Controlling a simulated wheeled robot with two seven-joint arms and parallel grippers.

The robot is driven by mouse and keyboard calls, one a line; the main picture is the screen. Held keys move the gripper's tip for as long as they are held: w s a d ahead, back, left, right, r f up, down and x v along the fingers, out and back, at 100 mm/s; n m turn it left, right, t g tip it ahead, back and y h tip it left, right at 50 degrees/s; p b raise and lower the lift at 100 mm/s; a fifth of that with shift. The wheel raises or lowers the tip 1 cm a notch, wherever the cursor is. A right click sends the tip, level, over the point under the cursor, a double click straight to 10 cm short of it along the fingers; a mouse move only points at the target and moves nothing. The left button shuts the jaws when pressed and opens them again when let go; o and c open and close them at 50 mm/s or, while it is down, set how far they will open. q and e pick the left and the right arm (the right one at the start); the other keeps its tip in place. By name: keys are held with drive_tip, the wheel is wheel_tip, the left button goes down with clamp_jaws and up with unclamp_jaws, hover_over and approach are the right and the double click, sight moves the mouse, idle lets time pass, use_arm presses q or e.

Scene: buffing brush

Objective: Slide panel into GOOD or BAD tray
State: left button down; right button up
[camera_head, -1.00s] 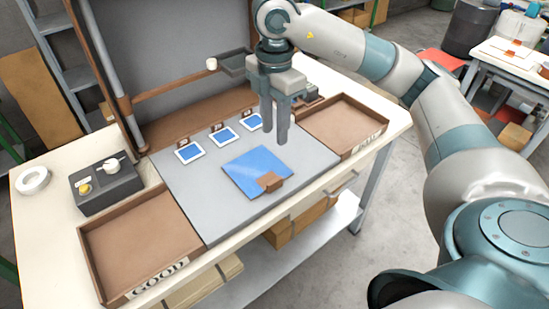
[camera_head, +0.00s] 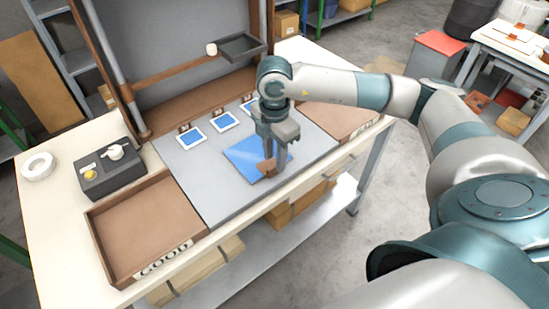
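A blue square panel (camera_head: 243,157) lies flat on the grey work mat (camera_head: 225,197) in the middle of the bench. A small brown block (camera_head: 266,169) sits at its front right edge, partly hidden by my gripper. My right gripper (camera_head: 277,168) points down at the block and the panel's right edge; whether its fingers are shut on anything cannot be told. The empty brown GOOD tray (camera_head: 145,222) is at the left front. Another brown tray (camera_head: 345,119) is at the right, partly hidden by my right arm; its label is not readable. My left gripper is out of view.
Several small blue sample cards (camera_head: 225,121) line the back of the mat. A dark control box (camera_head: 110,172) and a white tape roll (camera_head: 39,166) are at the left. A small dark tray (camera_head: 241,46) is on a rail behind. The mat between panel and GOOD tray is clear.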

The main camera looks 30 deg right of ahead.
drive_tip(key=shift+f, duration=0.85)
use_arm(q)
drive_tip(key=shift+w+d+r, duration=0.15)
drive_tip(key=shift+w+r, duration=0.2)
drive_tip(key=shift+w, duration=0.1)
use_arm(e)
drive_tip(key=shift+f, duration=0.35)
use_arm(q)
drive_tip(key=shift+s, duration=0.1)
use_arm(e)
clamp_jaws()
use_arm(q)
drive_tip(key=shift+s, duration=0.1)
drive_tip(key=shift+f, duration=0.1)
use_arm(e)
drive_tip(key=shift+d, duration=0.1)
